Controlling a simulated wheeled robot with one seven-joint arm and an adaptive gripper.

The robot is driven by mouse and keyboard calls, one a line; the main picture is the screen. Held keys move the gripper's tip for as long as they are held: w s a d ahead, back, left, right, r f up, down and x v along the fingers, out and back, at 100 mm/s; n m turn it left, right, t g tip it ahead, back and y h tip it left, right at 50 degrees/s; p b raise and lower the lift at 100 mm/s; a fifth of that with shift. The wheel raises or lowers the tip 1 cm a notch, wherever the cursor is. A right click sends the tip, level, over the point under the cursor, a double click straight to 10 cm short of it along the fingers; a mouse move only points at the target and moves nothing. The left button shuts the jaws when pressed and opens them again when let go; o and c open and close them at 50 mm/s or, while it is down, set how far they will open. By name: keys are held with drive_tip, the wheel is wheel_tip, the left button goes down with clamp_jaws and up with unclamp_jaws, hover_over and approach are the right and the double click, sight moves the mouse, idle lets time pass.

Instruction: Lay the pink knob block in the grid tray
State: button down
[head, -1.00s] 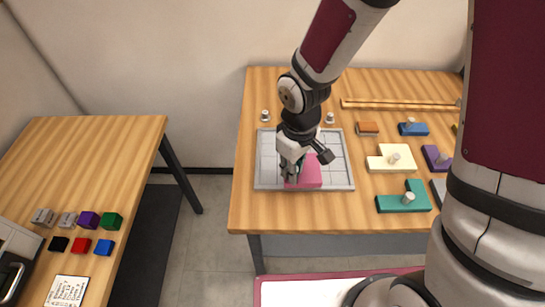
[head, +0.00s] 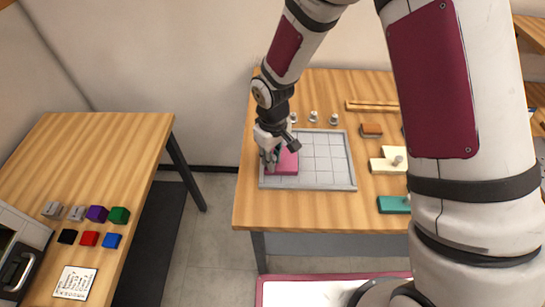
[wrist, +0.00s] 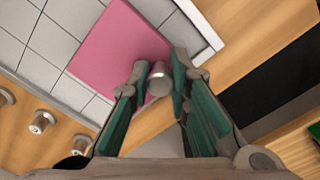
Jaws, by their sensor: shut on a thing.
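The pink knob block (head: 288,162) is over the left front part of the grid tray (head: 335,187), close to its left rim. My gripper (head: 270,164) is above the block's left side, pointing down. In the wrist view, my gripper (wrist: 160,76) is shut on the block's metal knob (wrist: 160,88), with a green-padded finger on each side. The flat pink top (wrist: 113,52) shows beyond the fingers, near a corner of the tray's white rim (wrist: 205,28). I cannot tell whether the block rests on the tray floor or is held just above it.
The tray's other cells are bare. Several small metal knobs (head: 313,116) stand behind it. A cream block (head: 385,165), a teal block (head: 392,204) and an orange-brown block (head: 371,130) lie to its right. My arm covers the table's right part. Coloured cubes (head: 97,214) sit on the left table.

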drive_tip(key=shift+f, duration=0.15)
drive_tip(key=c, duration=1.5)
unclamp_jaws()
